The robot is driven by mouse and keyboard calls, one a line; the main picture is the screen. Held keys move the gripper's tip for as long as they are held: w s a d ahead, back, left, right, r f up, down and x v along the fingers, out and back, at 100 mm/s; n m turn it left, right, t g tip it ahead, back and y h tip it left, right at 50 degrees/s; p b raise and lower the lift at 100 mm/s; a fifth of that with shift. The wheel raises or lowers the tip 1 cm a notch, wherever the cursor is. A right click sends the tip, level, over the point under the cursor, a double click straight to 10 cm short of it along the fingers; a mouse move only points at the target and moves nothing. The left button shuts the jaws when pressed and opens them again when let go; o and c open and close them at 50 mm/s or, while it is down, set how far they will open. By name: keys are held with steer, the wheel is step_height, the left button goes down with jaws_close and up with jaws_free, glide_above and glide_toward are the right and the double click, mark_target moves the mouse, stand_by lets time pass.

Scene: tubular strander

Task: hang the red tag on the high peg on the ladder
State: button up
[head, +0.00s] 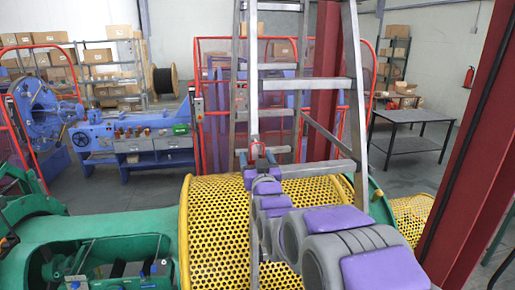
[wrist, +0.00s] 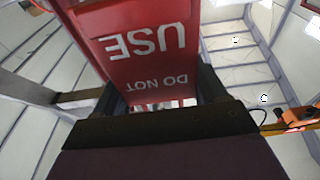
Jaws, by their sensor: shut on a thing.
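My gripper (wrist: 160,103) is shut on the red tag (wrist: 135,40), which fills the upper middle of the wrist view. The tag's white letters "DO NOT USE" read upside down there, and its far end runs out of the frame. In the head view my gripper (head: 257,160) is small, in front of the ladder (head: 356,100) near its left rail and a lower rung. Only a thin bit of red (head: 262,148) shows at the fingertips. I cannot make out the high peg in either view.
A yellow perforated guard (head: 215,225) and green machinery (head: 100,230) lie below my arm. A red post (head: 470,150) stands at right. Behind are a blue machine (head: 135,140), red-framed fencing (head: 198,130) and a dark table (head: 412,118).

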steer(key=shift+w+d+f, duration=0.1)
steer(key=shift+w+f, duration=0.05)
steer(key=shift+w, duration=1.35)
steer(key=shift+b, duration=0.6)
steer(key=shift+f, duration=0.1)
steer(key=shift+f+b, duration=0.5)
steer(key=shift+f, duration=0.25)
stand_by(0.9)
steer(key=o, duration=1.1)
